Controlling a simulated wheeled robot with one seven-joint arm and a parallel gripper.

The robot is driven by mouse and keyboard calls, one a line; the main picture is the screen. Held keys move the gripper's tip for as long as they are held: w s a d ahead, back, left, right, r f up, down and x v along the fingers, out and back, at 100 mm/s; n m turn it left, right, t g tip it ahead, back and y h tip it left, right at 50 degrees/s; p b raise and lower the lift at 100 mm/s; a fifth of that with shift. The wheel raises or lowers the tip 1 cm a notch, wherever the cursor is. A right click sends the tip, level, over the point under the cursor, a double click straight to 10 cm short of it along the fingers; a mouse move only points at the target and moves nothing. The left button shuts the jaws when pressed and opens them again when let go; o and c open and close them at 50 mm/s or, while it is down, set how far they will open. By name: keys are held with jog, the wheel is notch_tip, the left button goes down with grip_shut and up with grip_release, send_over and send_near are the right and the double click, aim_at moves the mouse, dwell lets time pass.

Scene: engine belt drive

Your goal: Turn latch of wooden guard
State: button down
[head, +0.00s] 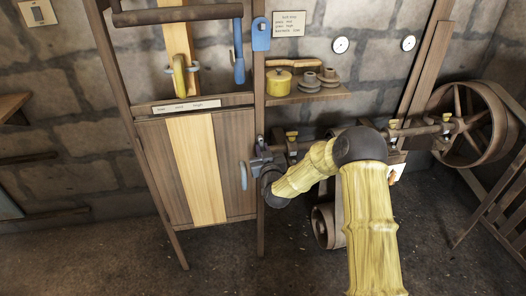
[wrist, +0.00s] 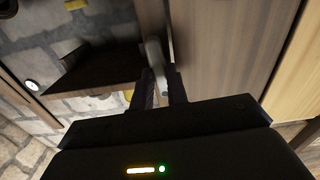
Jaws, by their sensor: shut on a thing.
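The wooden guard (head: 155,165) is a dark plank panel with a pale middle board, standing upright and looking closed in its frame. It also fills the right of the wrist view (wrist: 226,50). My gripper (head: 262,156) is at the guard's right edge, by the frame post. In the wrist view my gripper (wrist: 161,88) is shut on the grey latch (wrist: 154,52), which stands up between the fingertips beside the guard's edge. The latch's lower end is hidden by the fingers. A blue-grey handle (head: 243,176) hangs on the guard left of my gripper.
Above the guard are a horizontal roller (head: 178,15), a yellow hook (head: 179,75) and a blue lever (head: 239,60). A shelf (head: 320,97) with a yellow pot (head: 279,82) is above my arm. A large spoked wheel (head: 470,122) stands right. The floor before the guard is clear.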

jog(key=n+b, duration=0.2)
jog(key=n, duration=0.2)
jog(key=shift+a+n, duration=0.15)
jog(key=shift+n, duration=0.15)
jog(key=shift+f+n+b, duration=0.15)
jog(key=shift+n+b, duration=2.45)
jog(key=shift+n, duration=3.8)
jog(key=c, duration=1.4)
grip_release()
jog(key=shift+s, duration=0.1)
